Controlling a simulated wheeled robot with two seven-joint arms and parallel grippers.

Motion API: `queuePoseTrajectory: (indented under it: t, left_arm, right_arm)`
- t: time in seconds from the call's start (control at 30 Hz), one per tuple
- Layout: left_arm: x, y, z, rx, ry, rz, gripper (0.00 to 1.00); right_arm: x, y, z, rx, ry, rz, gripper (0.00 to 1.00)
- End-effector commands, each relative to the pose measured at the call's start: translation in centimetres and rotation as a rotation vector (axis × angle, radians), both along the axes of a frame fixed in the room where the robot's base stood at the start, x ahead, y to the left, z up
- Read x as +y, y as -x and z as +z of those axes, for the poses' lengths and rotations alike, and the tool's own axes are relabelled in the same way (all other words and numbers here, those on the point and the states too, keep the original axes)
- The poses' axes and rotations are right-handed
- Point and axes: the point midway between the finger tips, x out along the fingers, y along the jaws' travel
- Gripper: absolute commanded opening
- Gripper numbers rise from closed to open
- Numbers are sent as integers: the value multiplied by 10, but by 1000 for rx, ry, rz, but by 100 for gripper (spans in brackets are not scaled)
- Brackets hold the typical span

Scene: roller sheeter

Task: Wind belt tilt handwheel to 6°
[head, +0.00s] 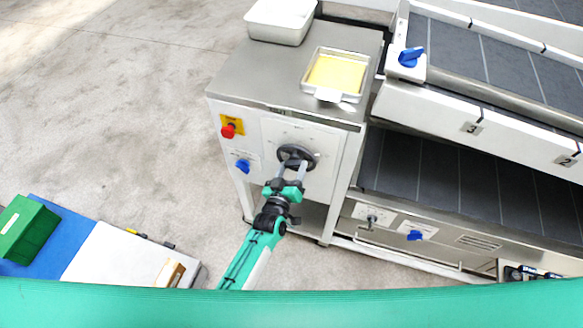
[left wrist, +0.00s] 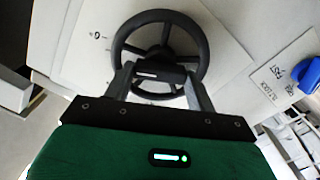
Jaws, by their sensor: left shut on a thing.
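The dark handwheel (head: 297,155) is on the white front panel of the steel cabinet. Its round rim and spokes show large in the left wrist view (left wrist: 203,50). My left gripper (head: 289,170) reaches up to the wheel from below. In the left wrist view my two grey fingers (left wrist: 160,75) stand apart at the lower part of the wheel, shut on it. A "0" mark (left wrist: 96,35) shows on the panel left of the wheel; other scale marks are too small to read. I cannot read the tilt angle. My right gripper is not in view.
A red button on yellow (head: 229,131) and a blue knob (head: 243,166) are left of the wheel. A tray with a yellow slab (head: 338,73) and a white bin (head: 280,22) stand on top. Dark belts (head: 430,175) lie right.

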Motion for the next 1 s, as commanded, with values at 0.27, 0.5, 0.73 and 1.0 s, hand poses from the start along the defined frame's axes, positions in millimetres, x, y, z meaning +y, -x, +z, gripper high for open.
queuePoseTrajectory:
  t: [0.27,0.5,0.73,1.0]
  left_arm:
    - [0,1,-2,-43,-148,-1,34]
    - [0,1,-2,-63,-206,-1,34]
    - [0,1,-2,-67,-219,-1,34]
    - [0,1,-2,-67,-219,-1,60]
  right_arm:
    - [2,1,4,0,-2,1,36]
    - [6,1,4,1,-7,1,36]
    - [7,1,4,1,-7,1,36]
    - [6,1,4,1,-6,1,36]
